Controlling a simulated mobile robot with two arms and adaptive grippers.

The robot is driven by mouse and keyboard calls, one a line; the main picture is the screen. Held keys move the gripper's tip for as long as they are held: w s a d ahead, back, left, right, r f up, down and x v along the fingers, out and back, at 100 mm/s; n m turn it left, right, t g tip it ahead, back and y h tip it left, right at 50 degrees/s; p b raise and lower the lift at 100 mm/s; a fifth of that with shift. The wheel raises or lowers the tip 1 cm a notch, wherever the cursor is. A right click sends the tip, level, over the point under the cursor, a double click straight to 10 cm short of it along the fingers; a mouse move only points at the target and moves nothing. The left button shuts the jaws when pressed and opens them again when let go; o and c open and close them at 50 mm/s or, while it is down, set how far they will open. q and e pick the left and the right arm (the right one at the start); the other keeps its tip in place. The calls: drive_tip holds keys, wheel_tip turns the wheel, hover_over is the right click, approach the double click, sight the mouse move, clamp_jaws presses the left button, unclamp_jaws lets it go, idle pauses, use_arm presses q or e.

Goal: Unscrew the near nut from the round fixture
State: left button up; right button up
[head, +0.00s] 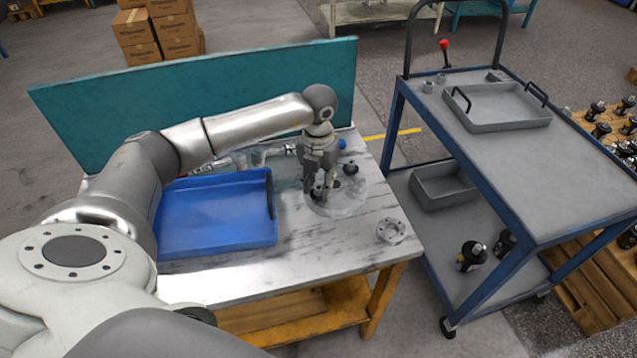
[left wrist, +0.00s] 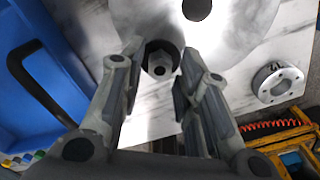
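The round fixture (head: 347,205) is a pale grey disc on the marble-patterned table top; part of it also shows in the left wrist view (left wrist: 245,35). The near nut (left wrist: 160,62) is a grey hex nut in a dark round surround near the disc's edge. My left gripper (head: 319,192) points down over the fixture. In the left wrist view its two fingers (left wrist: 158,62) stand apart on either side of the nut, and I cannot tell whether either touches it. A second dark piece (head: 350,168) sits farther back on the disc. My right gripper is not in view.
A blue tray (head: 215,247) lies left of the fixture. A flanged metal ring (head: 391,231) lies at the table's right corner. A teal panel (head: 230,78) stands behind the table. A blue-framed cart (head: 545,180) with grey trays stands at the right.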

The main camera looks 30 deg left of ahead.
use_arm(q)
drive_tip(key=m+b, duration=0.2)
drive_tip(key=m, duration=0.2)
drive_tip(key=shift+f+m, duration=0.15)
drive_tip(key=shift+m, duration=0.25)
drive_tip(key=m+b, duration=0.1)
drive_tip(key=m, duration=0.2)
drive_tip(key=shift+m, duration=0.6)
drive_tip(key=shift+m, duration=0.4)
drive_tip(key=shift+b, duration=0.3)
drive_tip(key=shift+c, duration=0.2)
